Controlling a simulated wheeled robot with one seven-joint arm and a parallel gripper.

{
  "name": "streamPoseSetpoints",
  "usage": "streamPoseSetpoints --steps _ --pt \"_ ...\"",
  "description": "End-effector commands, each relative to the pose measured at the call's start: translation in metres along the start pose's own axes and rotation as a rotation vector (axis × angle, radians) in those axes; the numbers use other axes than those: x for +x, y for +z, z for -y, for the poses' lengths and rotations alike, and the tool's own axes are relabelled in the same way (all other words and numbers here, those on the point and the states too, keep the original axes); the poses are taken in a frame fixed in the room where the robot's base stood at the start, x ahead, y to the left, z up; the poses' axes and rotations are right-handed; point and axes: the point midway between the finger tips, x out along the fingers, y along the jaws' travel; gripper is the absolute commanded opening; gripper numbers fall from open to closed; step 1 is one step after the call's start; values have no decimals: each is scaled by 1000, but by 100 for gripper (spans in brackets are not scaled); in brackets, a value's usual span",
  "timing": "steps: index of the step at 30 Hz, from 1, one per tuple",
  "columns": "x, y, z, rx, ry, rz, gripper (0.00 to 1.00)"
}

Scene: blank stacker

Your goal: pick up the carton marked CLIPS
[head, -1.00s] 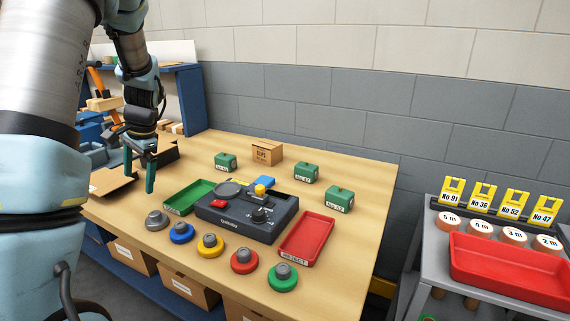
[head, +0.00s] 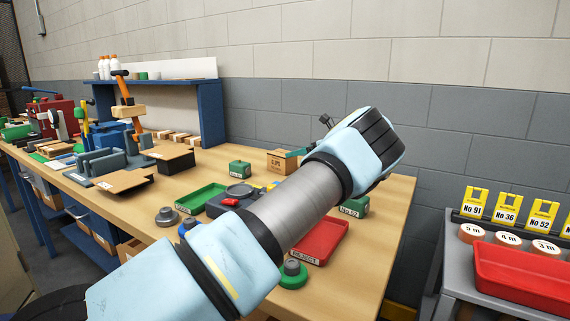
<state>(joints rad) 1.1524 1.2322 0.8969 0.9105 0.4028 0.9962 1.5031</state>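The small brown carton marked CLIPS (head: 279,161) stands upright near the back of the wooden table, by the wall. Its printed front faces me. My arm reaches across the table from the lower left and its wrist hides what lies right of the carton. A teal bit of my gripper (head: 297,153) shows at the carton's upper right edge. The rest of the gripper is hidden behind my wrist. I cannot tell whether it touches the carton or how far its fingers are apart.
A green box (head: 239,169) stands left of the carton, another (head: 355,206) to the right. A green tray (head: 202,197) and a red REJECT tray (head: 322,240) flank a dark device mostly behind my arm. A grey cart with a red bin (head: 520,278) stands at right.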

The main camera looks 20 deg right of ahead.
Motion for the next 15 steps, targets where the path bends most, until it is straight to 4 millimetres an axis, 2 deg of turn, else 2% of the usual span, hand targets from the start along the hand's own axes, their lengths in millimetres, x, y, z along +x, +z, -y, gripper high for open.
streamPoseSetpoints --steps 4,11,15 --pt "25 2 -1 0 3 1 100" --pt "42 2 -2 0 3 -1 100" --pt "60 5 -4 -1 4 0 100"
